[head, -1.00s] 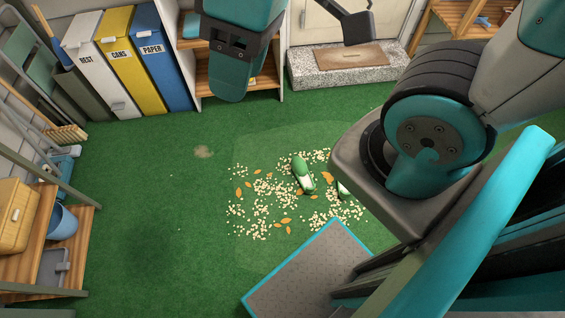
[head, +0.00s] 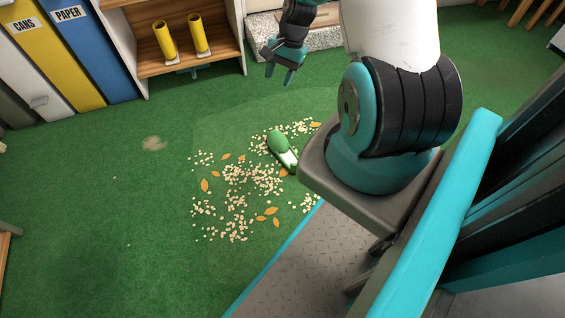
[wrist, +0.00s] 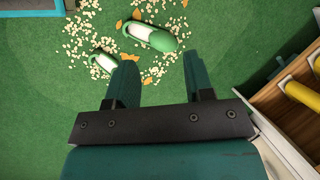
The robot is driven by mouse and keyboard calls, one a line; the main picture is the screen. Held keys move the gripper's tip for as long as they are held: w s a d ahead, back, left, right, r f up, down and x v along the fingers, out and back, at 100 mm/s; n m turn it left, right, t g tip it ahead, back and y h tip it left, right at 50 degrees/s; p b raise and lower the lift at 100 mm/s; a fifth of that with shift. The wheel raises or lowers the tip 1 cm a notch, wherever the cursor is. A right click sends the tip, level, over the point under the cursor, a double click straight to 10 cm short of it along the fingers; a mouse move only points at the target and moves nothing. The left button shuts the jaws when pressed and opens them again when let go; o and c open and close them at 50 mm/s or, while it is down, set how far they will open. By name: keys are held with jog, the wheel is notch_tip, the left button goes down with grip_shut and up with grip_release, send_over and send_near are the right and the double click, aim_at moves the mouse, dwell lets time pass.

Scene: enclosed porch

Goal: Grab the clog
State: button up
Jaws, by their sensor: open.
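A green clog with a white opening (head: 282,149) lies on the green floor among scattered pale bits and orange leaves. In the wrist view two such clogs show: a larger-looking one (wrist: 150,36) ahead of the fingertips and another (wrist: 103,63) just left of the left finger. In the head view only one clog shows; my arm may hide the other. My gripper (head: 281,79) is open and empty, beyond the clog and apart from it. Its two spread fingers (wrist: 161,63) also show in the wrist view.
Yellow and blue bins (head: 85,50) stand at the back left. A speckled step (head: 262,35) lies behind my gripper.

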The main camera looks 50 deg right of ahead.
jog(key=s+d+f+m+b, duration=0.2)
jog(key=s+d+f+b, duration=0.1)
jog(key=f, duration=0.6)
jog(key=s+d+f+m+b, duration=0.2)
jog(key=s+f+m+b, duration=0.15)
jog(key=f, duration=0.45)
jog(key=s+d+f+m+b, duration=0.1)
jog(key=s+d+f+b, duration=0.15)
jog(key=f, duration=0.65)
jog(key=shift+m, duration=0.35)
jog(key=b+x, duration=0.2)
jog(key=x, duration=0.1)
jog(key=b+x, duration=0.2)
jog(key=x, duration=0.2)
jog(key=s+b+x, duration=0.1)
jog(key=b+x, duration=0.1)
jog(key=x, duration=0.2)
jog(key=shift+d+f, duration=0.25)
jog(key=shift+f, duration=0.05)
jog(key=b+x, duration=0.1)
jog(key=x, duration=0.1)
jog(key=b+x, duration=0.4)
jog(key=shift+w+a+f, duration=0.15)
jog(key=shift+w+a, duration=0.05)
jog(key=shift+w, duration=0.15)
jog(key=shift+t, duration=0.3)
grip_shut()
